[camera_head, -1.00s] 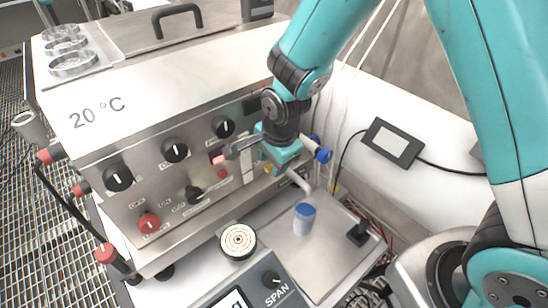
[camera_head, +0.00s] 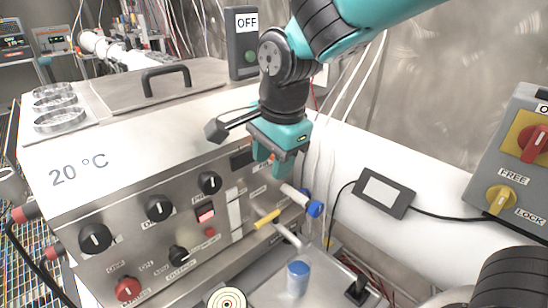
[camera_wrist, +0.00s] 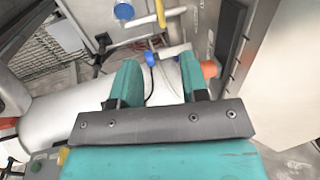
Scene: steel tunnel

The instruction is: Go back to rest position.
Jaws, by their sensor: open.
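My gripper (camera_head: 278,168) hangs fingers-down in front of the steel "20 °C" machine (camera_head: 130,140), near the right end of its knob panel. In the wrist view my gripper (camera_wrist: 160,78) shows two teal fingers spread apart with nothing between them. Below it in the head view are a yellow-handled valve (camera_head: 266,218) and a blue-ended pipe fitting (camera_head: 314,208), both apart from the fingers. My upper arm reaches in from the upper right.
A blue-capped container (camera_head: 298,277) stands on the tray below. A grey box marked OFF (camera_head: 242,45) stands behind the machine. A small screen (camera_head: 383,192) lies on the white surface, and a FREE/LOCK switch box (camera_head: 520,165) is at right. A steel wall backs the scene.

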